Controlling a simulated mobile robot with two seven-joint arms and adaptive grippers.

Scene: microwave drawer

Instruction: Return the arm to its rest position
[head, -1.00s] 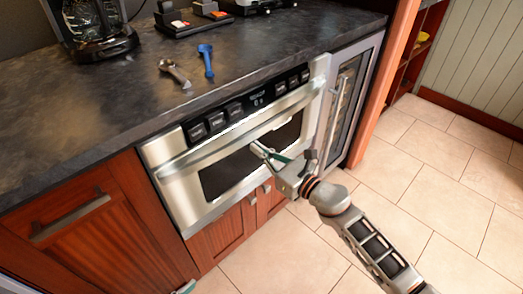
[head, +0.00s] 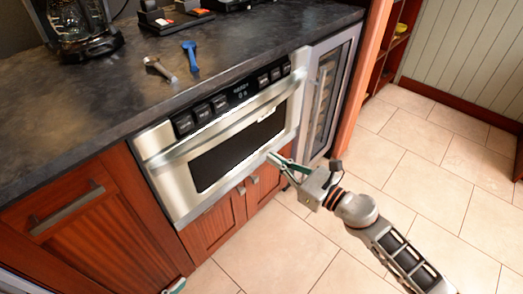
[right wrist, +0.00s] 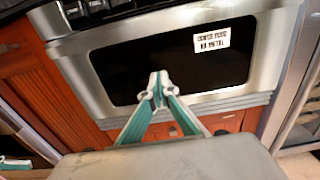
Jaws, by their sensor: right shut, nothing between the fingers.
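My right gripper (head: 272,158) is in front of the lower right part of the microwave drawer (head: 180,180), its fingers together and empty. In the right wrist view the closed green fingertips (right wrist: 158,82) show against the dark window of the drawer (right wrist: 120,62). The microwave drawer looks shut, its front flush under the counter. My right arm comes in from the lower right. Only a small green-and-grey tip of my left gripper (head: 176,285) shows at the bottom edge of the head view, so its opening cannot be judged.
The dark counter (head: 90,105) holds a coffee maker (head: 75,25), a grey tool (head: 158,68) and a blue tool (head: 191,56). Wooden cabinets (head: 90,225) lie left of and below the drawer. A glass-fronted cooler (head: 325,90) stands to the right. The tiled floor (head: 440,190) is open.

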